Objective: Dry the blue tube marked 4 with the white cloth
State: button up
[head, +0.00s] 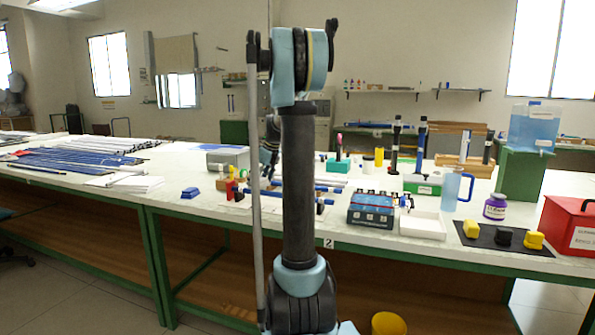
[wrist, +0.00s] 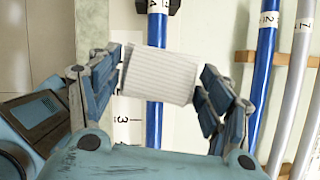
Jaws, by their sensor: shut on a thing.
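In the wrist view my gripper (wrist: 163,78) is shut on the white cloth (wrist: 160,74), a ribbed pad held between the two fingers. A blue tube (wrist: 154,124) runs up the picture behind the cloth, showing above and below it. Its white label (wrist: 158,6) at the top edge seems to read 4. The cloth covers the tube's middle; whether it touches the tube I cannot tell. In the head view my arm hides most of the gripper and work area.
Another labelled blue tube (wrist: 263,65) and grey tubes (wrist: 294,85) lie to the right, across a wooden rack (wrist: 246,57). In the head view, a blue box (head: 370,208), white tray (head: 423,225) and purple jar (head: 495,207) stand right of my arm.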

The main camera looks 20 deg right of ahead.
jog(key=shift+r, duration=3.4)
jog(key=shift+a, duration=0.1)
